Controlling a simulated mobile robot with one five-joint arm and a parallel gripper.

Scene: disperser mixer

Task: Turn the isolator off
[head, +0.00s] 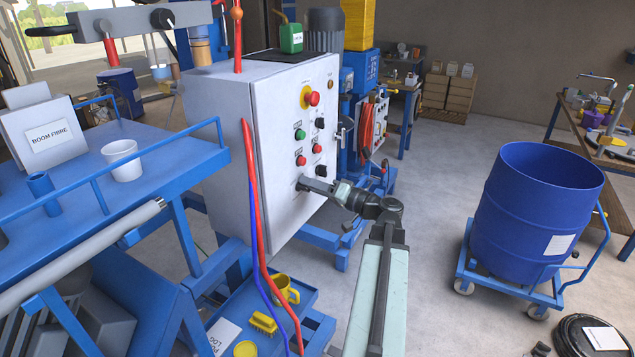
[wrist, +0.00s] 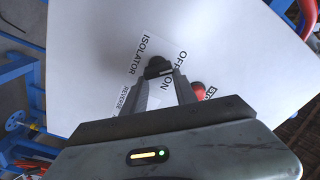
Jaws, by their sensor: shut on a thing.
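The isolator (wrist: 157,66) is a dark rotary knob on the white control cabinet (head: 228,130), beside a label reading ISOLATOR, OFF and ON in the wrist view. My gripper (wrist: 165,78) is shut on the isolator, one finger on each side of it. The knob's exact angle against OFF and ON is hard to tell. A red button (wrist: 198,88) is just right of the fingers.
Above my gripper are a red emergency button (head: 312,98), green and red buttons and black knobs. A blue drum (head: 535,215) stands on a trolley at right. Open floor lies between.

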